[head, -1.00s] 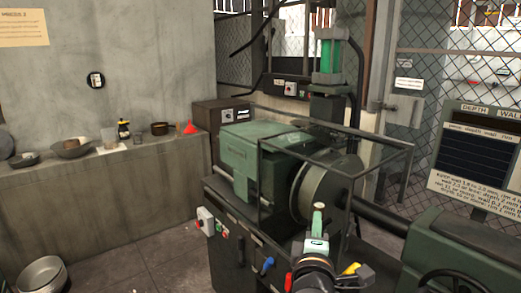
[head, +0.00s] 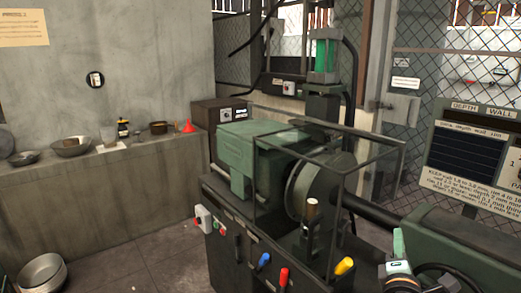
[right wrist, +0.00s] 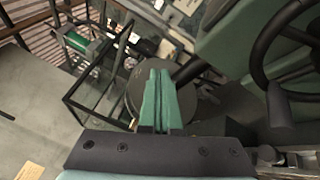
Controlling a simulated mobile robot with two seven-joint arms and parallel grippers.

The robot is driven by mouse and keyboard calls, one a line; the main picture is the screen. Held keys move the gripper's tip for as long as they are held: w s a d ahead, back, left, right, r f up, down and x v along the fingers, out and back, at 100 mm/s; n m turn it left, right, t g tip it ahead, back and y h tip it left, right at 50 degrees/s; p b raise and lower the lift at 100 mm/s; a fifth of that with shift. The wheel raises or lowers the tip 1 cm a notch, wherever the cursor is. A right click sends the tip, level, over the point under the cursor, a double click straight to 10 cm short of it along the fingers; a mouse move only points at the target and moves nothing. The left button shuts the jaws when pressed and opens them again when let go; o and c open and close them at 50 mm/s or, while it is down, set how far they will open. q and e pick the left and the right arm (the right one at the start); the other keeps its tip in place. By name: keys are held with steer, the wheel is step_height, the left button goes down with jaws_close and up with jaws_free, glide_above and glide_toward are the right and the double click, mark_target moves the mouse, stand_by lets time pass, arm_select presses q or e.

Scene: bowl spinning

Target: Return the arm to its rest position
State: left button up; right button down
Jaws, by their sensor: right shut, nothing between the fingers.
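My right gripper (head: 398,243) is at the lower right of the head view, in front of the lathe's tailstock end. In the right wrist view its two green fingers (right wrist: 157,100) are together with nothing between them. It is apart from the lathe's levers. The green spinning lathe (head: 262,150) stands in the middle of the head view, with a round grey disc (head: 318,188) inside a wire guard frame. My left gripper does not show.
Blue (head: 264,260), red (head: 284,276) and yellow (head: 344,266) handles stick out at the lathe's front. A dark handwheel (right wrist: 277,70) is close on the right in the wrist view. A ledge (head: 100,158) with bowls runs along the left wall. A depth board (head: 470,150) stands right.

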steer(key=s+f+m+g+y, duration=0.2)
steer(key=s+f+g+y, duration=0.15)
steer(key=f, duration=1.05)
steer(key=s+a+f+m+g+y, duration=0.1)
steer(key=s+f+m+g+y, duration=0.3)
steer(key=s+f, duration=0.8)
steer(key=s+a+f+m+g+y, duration=0.2)
steer(key=s+f+m, duration=0.55)
steer(key=s, duration=0.65)
steer(key=a+f+m+t, duration=0.1)
steer(key=a+m, duration=0.2)
steer(key=a, duration=0.8)
steer(key=shift+w, duration=0.45)
steer(key=c, duration=1.6)
jaws_free()
steer(key=shift+f, duration=0.1)
